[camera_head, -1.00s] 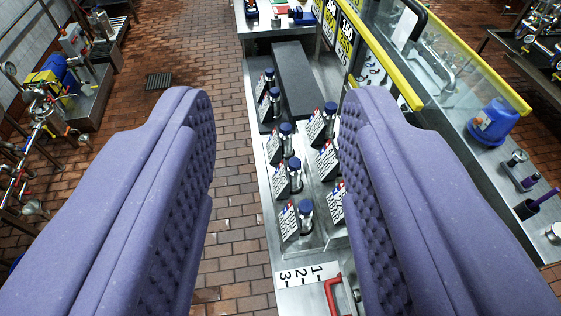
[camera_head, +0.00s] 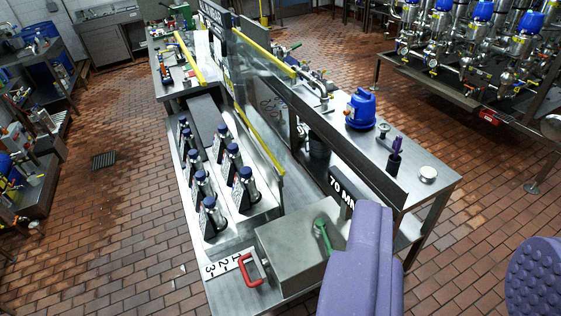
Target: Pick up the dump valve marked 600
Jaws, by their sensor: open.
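Several silver valves with dark blue caps stand upright in two rows on the left part of the steel bench; the nearest valve (camera_head: 211,217) is at the front of the left row. Another valve (camera_head: 244,188) fronts the right row. Dark cards lean by them, but no marking can be read, so I cannot tell which is the dump valve marked 600. My gripper (camera_head: 455,240) is open and empty, with its purple padded fingers wide apart at the lower right. It is right of the valves and apart from them.
The steel bench (camera_head: 225,289) carries a steel box (camera_head: 290,240) with red and green handles. A clear panel with a yellow edge (camera_head: 264,45) stands behind the valves. A blue-topped device (camera_head: 360,108) sits on the right shelf. Brick floor (camera_head: 110,210) is open on the left.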

